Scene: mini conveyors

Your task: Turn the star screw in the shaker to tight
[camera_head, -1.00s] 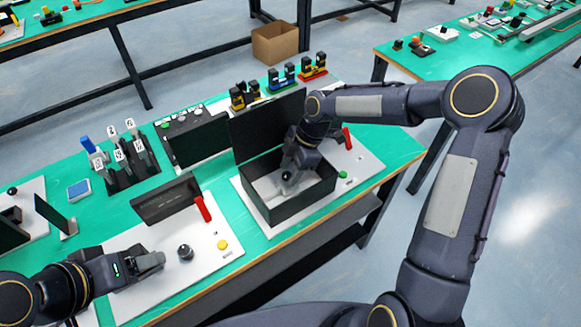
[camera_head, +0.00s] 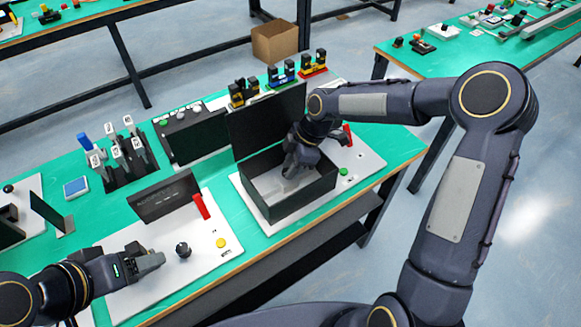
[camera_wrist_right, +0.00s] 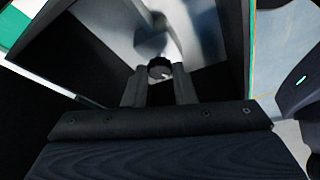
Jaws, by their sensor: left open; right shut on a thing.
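The shaker appears to be the black open-topped box (camera_head: 308,205) with a raised black lid (camera_head: 266,124), on a white base plate. My right gripper (camera_head: 290,172) reaches down inside it. In the right wrist view my right gripper (camera_wrist_right: 160,85) has its two fingers on either side of a small dark round knob (camera_wrist_right: 159,66), apparently the star screw, and is shut on it. The screw is hidden behind the gripper in the head view. My left gripper (camera_head: 158,259) is open and empty above the neighbouring white plate, left of a black knob (camera_head: 183,250).
The neighbouring plate (camera_head: 130,296) carries a red lever (camera_head: 201,206), a yellow button (camera_head: 221,243) and an upright dark panel (camera_head: 165,197). A green button (camera_head: 343,171) and a red lever (camera_head: 348,136) stand right of the box. The box walls closely surround my right gripper.

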